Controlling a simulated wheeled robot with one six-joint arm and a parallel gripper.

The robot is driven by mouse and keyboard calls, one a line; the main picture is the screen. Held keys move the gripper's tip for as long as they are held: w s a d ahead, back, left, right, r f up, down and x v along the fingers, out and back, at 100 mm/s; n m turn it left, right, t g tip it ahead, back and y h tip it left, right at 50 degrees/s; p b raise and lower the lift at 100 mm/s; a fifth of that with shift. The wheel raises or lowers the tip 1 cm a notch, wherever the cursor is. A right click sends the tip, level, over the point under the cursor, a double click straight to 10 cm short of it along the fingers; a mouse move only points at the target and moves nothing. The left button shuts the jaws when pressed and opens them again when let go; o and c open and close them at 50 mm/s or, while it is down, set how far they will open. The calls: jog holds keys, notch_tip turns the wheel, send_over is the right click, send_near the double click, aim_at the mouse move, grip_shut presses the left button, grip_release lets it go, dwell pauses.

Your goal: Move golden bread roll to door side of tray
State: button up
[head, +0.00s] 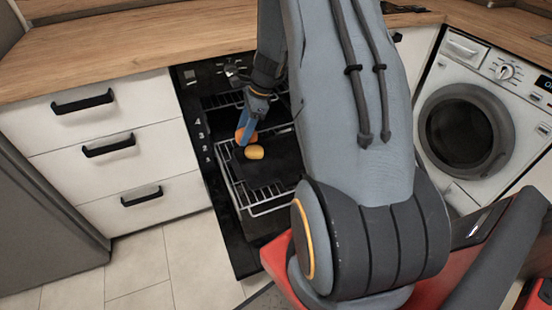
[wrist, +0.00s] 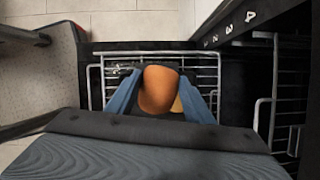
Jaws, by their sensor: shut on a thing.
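My gripper (head: 245,139) is over the pulled-out oven rack, its blue fingers pointing down. It is shut on the golden bread roll (head: 240,133), which looks orange-brown. The roll also shows between the two fingers in the wrist view (wrist: 158,88). A dark tray (head: 262,172) lies on the rack. A yellower oval piece of food (head: 254,153) is on the tray, just in front of the held roll; part of it shows behind the roll in the wrist view (wrist: 177,105). I cannot tell whether the held roll touches the tray.
The wire rack (head: 268,208) surrounds the tray with raised rails. The black oven door (head: 236,245) is folded down beneath it. White drawers (head: 105,120) stand at left, a washing machine (head: 465,130) at right. The tray's front part looks bare.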

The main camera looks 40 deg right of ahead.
jog(key=s+d+f+m+t+h, duration=0.2)
jog(key=d+m, duration=0.6)
jog(key=d, duration=0.1)
jog(key=m+h+p, duration=0.1)
jog(key=m+h, duration=0.2)
jog(key=m, duration=0.4)
send_over(295, 160)
jog(key=s, duration=0.2)
notch_tip(295, 160, down, 3)
jog(key=shift+t, duration=0.4)
jog(key=f, duration=0.3)
jog(key=f+b, duration=0.1)
jog(key=f, duration=0.6)
jog(key=shift+w+a+f+b, duration=0.1)
jog(key=shift+w+b, duration=0.15)
jog(key=shift+b, duration=0.05)
jog(key=shift+f, duration=0.1)
jog(key=o, duration=1)
jog(key=shift+o, duration=0.2)
